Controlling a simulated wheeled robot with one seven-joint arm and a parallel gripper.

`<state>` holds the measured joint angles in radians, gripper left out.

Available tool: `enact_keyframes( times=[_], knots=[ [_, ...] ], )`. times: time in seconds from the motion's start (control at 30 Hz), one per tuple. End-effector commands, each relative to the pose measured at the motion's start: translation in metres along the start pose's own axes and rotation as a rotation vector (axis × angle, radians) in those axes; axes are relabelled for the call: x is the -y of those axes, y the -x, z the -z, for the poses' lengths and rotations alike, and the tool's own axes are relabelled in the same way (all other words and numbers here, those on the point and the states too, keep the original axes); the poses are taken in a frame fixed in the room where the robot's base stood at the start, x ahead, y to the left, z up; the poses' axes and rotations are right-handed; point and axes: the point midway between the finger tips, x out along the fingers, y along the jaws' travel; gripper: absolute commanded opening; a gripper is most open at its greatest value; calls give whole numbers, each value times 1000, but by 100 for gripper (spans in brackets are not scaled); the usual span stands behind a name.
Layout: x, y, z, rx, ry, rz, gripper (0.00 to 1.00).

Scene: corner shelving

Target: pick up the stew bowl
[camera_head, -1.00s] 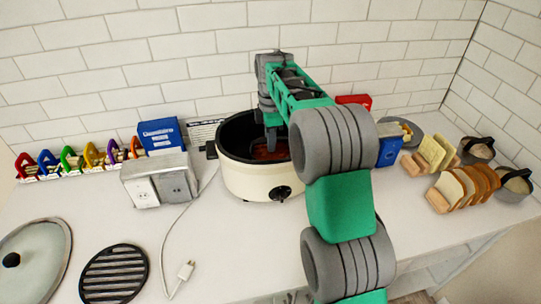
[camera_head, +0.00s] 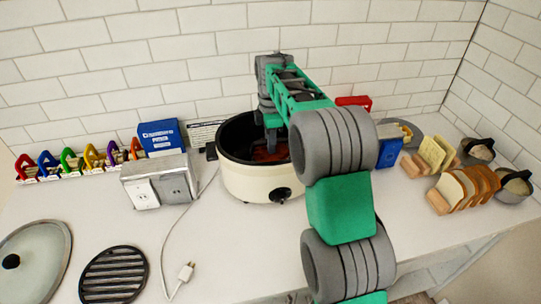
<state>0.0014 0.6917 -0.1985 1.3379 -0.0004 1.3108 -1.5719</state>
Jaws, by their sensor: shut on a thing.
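A cream round cooker (camera_head: 258,182) with a black rim and a front dial stands on the counter against the tiled wall. The stew bowl (camera_head: 266,155) shows as reddish stew inside the cooker; its outline is mostly hidden by the dark wall and my arm. My gripper (camera_head: 271,146) points down into the cooker, its fingers reaching to the stew. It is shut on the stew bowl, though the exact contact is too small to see. The bowl still sits low within the cooker.
A metal outlet box (camera_head: 161,181) and blue box (camera_head: 161,136) stand left of the cooker. Colored clips (camera_head: 68,160) line the wall. A glass lid (camera_head: 35,262), black grate (camera_head: 114,274) and plug (camera_head: 183,275) lie in front. Bread slices (camera_head: 468,188) stand at right.

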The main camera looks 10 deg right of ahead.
Motion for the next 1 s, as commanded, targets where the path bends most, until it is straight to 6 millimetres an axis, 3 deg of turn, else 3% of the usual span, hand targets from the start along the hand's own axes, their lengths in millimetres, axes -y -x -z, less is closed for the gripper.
enact_keyframes(
  times=[0.2,0.6,1.0],
  knots=[
    [-1,8,0,0,0,-4,0],
    [-2,94,0,0,0,-6,0],
    [0,138,0,0,0,-3,0]
  ],
)
